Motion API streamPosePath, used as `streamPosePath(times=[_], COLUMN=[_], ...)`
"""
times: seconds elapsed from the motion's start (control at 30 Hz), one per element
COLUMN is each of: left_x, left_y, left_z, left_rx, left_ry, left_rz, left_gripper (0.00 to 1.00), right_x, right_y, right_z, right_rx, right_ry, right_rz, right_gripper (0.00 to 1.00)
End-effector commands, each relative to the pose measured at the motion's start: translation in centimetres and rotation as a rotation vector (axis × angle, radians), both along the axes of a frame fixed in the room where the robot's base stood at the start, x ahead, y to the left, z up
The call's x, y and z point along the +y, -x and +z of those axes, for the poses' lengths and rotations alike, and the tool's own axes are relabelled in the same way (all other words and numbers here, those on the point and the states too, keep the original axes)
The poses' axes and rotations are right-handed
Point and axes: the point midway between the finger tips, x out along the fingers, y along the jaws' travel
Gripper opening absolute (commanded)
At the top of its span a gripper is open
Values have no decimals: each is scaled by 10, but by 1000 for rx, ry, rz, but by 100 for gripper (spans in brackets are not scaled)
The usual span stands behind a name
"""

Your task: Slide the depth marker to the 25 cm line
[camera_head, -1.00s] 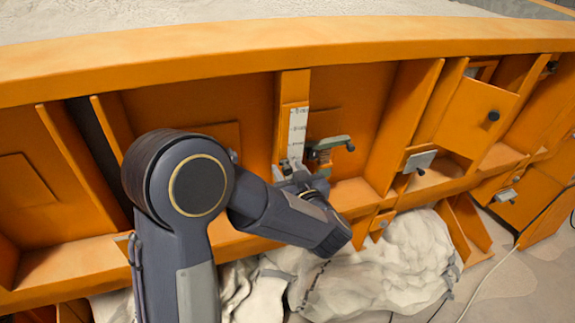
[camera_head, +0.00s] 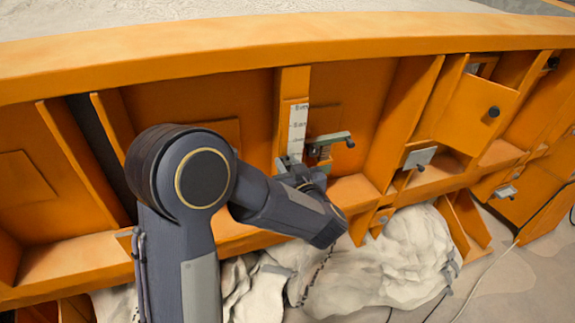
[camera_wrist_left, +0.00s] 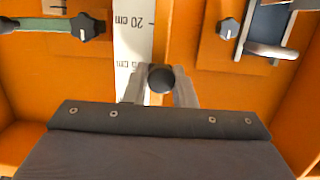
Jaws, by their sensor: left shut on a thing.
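The depth scale, a white strip with black centimetre marks (camera_head: 297,126), runs up an orange post on the sandbed's side. It also shows in the left wrist view (camera_wrist_left: 132,35), where a 20 cm label is readable and a lower label is partly hidden. The depth marker's dark round knob (camera_wrist_left: 160,79) sits beside the strip near that lower label. My left gripper (camera_wrist_left: 159,92) is shut on the knob, a finger at each side. In the head view my left gripper (camera_head: 290,166) is at the strip's lower end and hides the marker. My right gripper is out of view.
A grey-green clamp handle (camera_head: 330,139) sticks out just right of the scale. An orange ledge (camera_head: 355,190) runs below. Orange ribs stand on both sides. A pale crumpled cover (camera_head: 400,260) lies beneath, and a black-knobbed orange panel (camera_head: 478,118) is at right.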

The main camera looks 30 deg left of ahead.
Motion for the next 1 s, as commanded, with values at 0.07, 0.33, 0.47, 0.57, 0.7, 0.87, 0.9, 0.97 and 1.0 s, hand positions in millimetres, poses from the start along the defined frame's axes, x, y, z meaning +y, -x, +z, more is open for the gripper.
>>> streamPosePath(times=[0.07,0.33,0.47,0.57,0.7,0.87,0.9,0.97,1.0], left_x=[2,9,13,14,14,14,14,14,13], left_y=[0,-5,-8,-9,-9,-9,-9,-10,-10], left_z=[-8,-67,-91,-96,-93,-93,-93,-93,-93], left_rx=[1,2,2,1,1,1,1,1,1], left_ry=[1,1,1,2,3,3,2,2,2], left_rz=[5,7,7,7,7,7,6,6,5], left_gripper=[0,0,0,0,0,27,33,41,44], right_x=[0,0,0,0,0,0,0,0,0], right_y=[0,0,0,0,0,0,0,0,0], right_z=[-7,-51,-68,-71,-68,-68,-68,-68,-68], right_rx=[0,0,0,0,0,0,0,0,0], right_ry=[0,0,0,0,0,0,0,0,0], right_rz=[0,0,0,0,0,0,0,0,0], right_gripper=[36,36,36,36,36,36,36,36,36])
